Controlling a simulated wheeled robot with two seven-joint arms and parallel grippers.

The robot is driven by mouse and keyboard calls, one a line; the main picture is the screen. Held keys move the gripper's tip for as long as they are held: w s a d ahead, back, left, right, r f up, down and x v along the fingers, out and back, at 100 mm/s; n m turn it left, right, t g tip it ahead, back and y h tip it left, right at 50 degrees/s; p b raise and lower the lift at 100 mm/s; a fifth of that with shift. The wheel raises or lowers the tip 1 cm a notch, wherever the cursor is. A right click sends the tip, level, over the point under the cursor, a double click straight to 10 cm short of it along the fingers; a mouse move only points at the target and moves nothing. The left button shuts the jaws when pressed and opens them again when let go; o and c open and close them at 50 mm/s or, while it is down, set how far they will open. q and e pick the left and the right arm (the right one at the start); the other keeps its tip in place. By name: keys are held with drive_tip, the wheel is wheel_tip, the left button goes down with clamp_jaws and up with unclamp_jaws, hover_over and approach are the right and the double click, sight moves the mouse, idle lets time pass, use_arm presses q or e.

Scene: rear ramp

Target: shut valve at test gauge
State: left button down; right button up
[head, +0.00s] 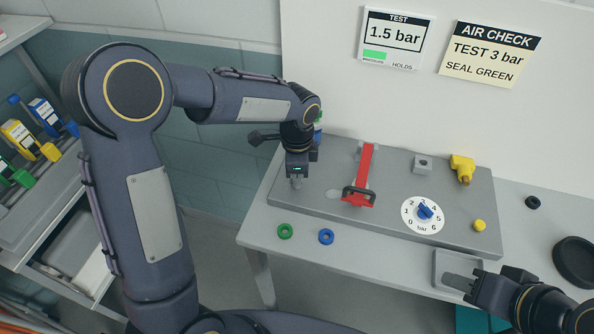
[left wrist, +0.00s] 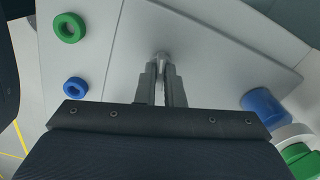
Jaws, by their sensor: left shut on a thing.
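My left gripper (head: 296,182) is at the left end of a grey plate on the bench. In the left wrist view its fingers (left wrist: 161,82) are closed together on a small metal stem (left wrist: 162,57); the fingers hide part of it, and I cannot tell whether it is the valve. A red lever (head: 366,165) with a dark handle lies along the plate. A round white bar dial (head: 409,224) with a blue knob (head: 425,211) is to its right. The test display (head: 394,37) reads 1.5 bar with a green bar and HOLDS. My right gripper (head: 462,296) is open and empty, over a tray.
The grey plate (head: 390,222) also carries a yellow fitting (head: 462,168) and a yellow cap (head: 479,225). Green (head: 285,231) and blue (head: 326,237) rings lie in front. A sign (head: 490,54) reads TEST 3 bar. The grey tray (head: 440,262) is at front right. Shelves stand left.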

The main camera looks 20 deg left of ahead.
use_arm(q)
drive_tip(key=shift+w+r+m+p, duration=0.1)
drive_tip(key=shift+m+p, duration=0.25)
drive_tip(key=shift+m, duration=1.25)
drive_tip(key=c, duration=1.5)
unclamp_jaws()
drive_tip(key=shift+c, duration=0.2)
wheel_tip(320, 180, up, 8)
drive_tip(key=shift+f, duration=0.2)
